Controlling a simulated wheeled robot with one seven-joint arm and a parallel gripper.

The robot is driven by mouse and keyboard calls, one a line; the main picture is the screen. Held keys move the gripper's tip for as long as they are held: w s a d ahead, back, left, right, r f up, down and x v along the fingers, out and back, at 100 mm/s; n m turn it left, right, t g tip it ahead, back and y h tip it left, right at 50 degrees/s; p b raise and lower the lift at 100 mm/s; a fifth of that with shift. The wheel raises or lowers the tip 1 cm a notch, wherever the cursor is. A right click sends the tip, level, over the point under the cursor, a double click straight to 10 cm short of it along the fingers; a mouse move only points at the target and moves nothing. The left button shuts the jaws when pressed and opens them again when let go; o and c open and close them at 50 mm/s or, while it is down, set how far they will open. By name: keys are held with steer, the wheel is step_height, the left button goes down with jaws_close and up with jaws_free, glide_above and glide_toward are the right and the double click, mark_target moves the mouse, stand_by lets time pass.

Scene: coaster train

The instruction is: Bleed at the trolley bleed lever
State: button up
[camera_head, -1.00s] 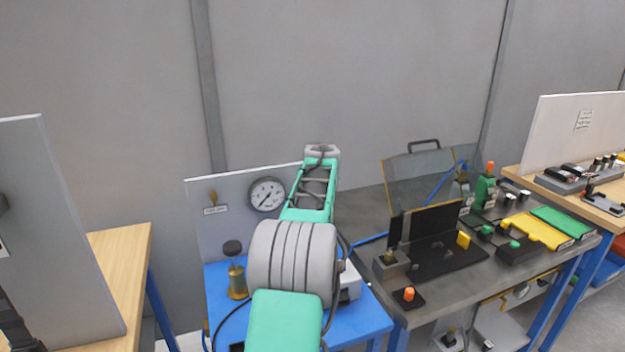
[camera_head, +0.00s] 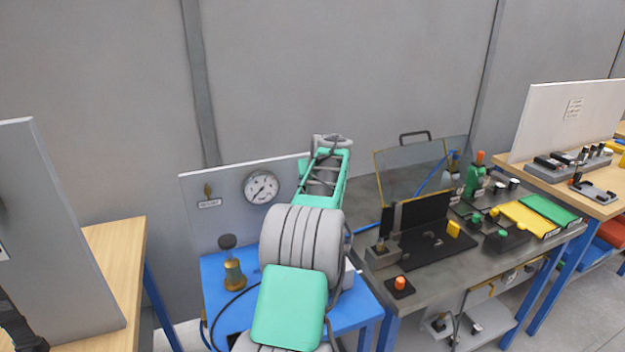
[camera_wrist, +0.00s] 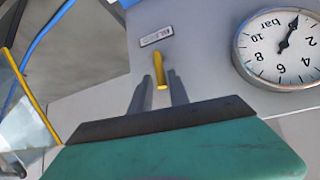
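A yellow lever (camera_wrist: 160,80) stands out from the grey panel (camera_wrist: 205,75) of the blue trolley (camera_head: 212,290), next to a small white label (camera_wrist: 156,36) in the wrist view. My gripper (camera_wrist: 162,85) is open, its two grey fingers pointing at the panel, one on each side of the lever in the picture. I cannot tell whether they touch it. The wrist view is upside down. A round bar gauge (camera_wrist: 278,48) is beside the lever; it also shows in the head view (camera_head: 261,187). My arm hides the lever and my gripper in the head view.
A second brass fitting (camera_head: 208,189) with its own label is left of the gauge. A brass pump with a black knob (camera_head: 231,262) stands on the trolley. A clear guard with a yellow edge (camera_head: 395,175) and a dark bench (camera_head: 430,275) are close on the right.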

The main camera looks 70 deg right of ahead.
steer(key=shift+o, duration=1.1)
steer(key=b+v, duration=0.2)
steer(key=v, duration=0.5)
steer(key=shift+s+a+r, duration=0.15)
steer(key=shift+a+r, duration=0.1)
